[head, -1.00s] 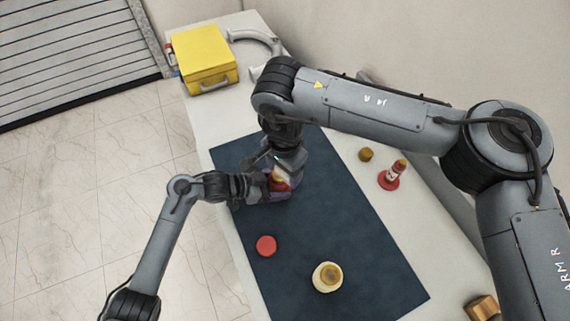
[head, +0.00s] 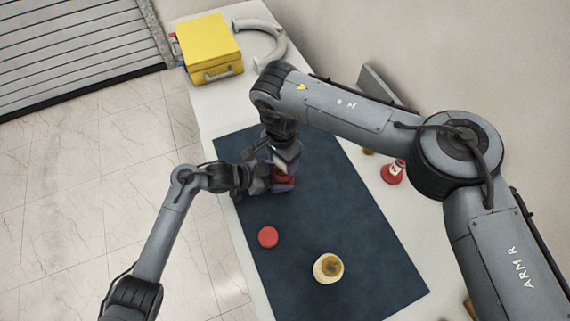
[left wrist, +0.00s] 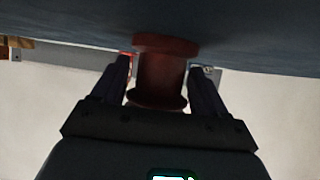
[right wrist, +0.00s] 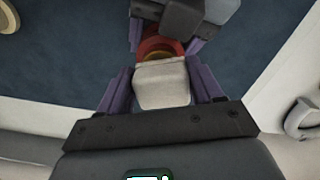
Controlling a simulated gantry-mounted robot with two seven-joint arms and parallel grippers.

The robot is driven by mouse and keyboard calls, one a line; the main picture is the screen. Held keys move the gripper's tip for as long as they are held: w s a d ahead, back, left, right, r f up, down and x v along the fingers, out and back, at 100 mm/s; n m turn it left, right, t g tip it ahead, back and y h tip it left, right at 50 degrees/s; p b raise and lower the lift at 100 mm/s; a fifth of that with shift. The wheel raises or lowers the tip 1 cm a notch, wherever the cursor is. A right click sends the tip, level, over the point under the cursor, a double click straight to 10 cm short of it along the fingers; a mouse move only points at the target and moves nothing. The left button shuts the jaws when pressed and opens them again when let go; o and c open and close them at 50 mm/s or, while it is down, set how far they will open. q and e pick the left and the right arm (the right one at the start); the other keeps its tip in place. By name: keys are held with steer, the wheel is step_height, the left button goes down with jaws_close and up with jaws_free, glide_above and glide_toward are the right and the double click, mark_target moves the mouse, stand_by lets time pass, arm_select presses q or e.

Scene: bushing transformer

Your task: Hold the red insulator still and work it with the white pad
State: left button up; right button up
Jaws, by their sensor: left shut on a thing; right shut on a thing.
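The red insulator (left wrist: 162,75) is a flanged spool shape, held between the fingers of my left gripper (left wrist: 162,70). In the head view the insulator (head: 285,177) shows only partly, at the left gripper (head: 268,180) over the dark mat. My right gripper (right wrist: 162,80) is shut on the white pad (right wrist: 162,84), a pale block between its purple fingers. In the right wrist view the insulator (right wrist: 158,47) appears just beyond the pad; I cannot tell whether they touch. In the head view the right gripper (head: 284,165) is just above the insulator.
The dark blue mat (head: 345,220) holds a red disc (head: 268,237) and a cream cup-like part (head: 328,268). A red cone-shaped part (head: 393,172) stands right of the mat. A yellow case (head: 208,50) and a grey curved pipe (head: 274,42) are at the back.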

steer(key=shift+w+a, duration=0.2)
steer(key=shift+w, duration=0.25)
steer(key=shift+w+a, duration=0.2)
steer(key=shift+w, duration=0.25)
steer(key=shift+s+d, duration=1.1)
steer(key=shift+s, duration=1.5)
step_height(320, 180, up, 8)
steer(key=shift+s, duration=0.1)
arm_select(q)
steer(key=o, duration=0.8)
